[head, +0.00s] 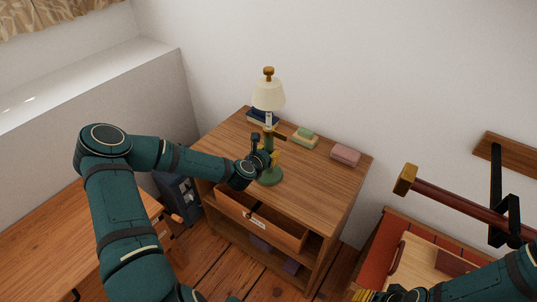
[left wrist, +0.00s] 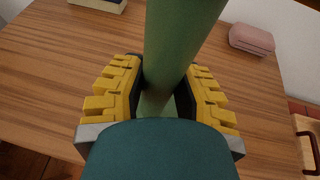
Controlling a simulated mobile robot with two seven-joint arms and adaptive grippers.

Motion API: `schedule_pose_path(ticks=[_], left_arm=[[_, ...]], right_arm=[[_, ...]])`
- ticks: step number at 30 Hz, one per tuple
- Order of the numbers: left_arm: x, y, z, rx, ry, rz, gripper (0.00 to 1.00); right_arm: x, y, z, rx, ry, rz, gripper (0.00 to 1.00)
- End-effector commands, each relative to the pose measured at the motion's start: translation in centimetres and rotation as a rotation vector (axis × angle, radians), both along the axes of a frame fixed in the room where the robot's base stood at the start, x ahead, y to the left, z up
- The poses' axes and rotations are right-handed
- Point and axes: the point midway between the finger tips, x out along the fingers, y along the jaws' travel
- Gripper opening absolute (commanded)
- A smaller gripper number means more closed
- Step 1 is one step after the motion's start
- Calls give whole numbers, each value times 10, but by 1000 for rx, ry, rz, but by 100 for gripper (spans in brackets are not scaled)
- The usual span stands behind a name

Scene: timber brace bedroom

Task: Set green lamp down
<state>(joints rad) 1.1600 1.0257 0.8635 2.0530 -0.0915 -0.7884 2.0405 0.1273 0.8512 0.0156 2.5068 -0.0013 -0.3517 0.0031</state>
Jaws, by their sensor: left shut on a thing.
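The green lamp (head: 268,173) has a cream shade, a brown knob on top and a round green base. It stands upright at the wooden cabinet top (head: 310,175), near its front left part; I cannot tell whether the base touches the wood. My left gripper (head: 266,158) is shut on the lamp's green stem. In the left wrist view the stem (left wrist: 168,60) runs between the yellow-padded fingers (left wrist: 160,95).
On the cabinet top are a dark blue book (head: 258,118), a green and yellow block (head: 305,137) and a pink box (head: 345,155) towards the back. A drawer (head: 262,217) hangs open below. The top's right front part is clear. A wall rail stands at right.

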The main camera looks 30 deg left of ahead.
Motion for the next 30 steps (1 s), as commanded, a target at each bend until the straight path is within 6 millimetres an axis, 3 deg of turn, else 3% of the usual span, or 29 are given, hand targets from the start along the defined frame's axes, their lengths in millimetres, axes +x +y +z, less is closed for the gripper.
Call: schedule_pose_path(ticks=[9,10,12,23,30], left_arm=[[1,0,-1,1,-3,-1,0],[0,0,-2,0,0,0,40],[0,0,-1,0,0,0,55],[0,0,2,0,0,-1,55],[-34,-2,16,-1,2,0,55]], right_arm=[[0,0,-2,0,-1,0,37],[0,0,-2,0,-1,0,37],[0,0,-1,0,-1,0,37],[0,0,2,0,0,0,37],[-1,0,8,0,3,1,37]])
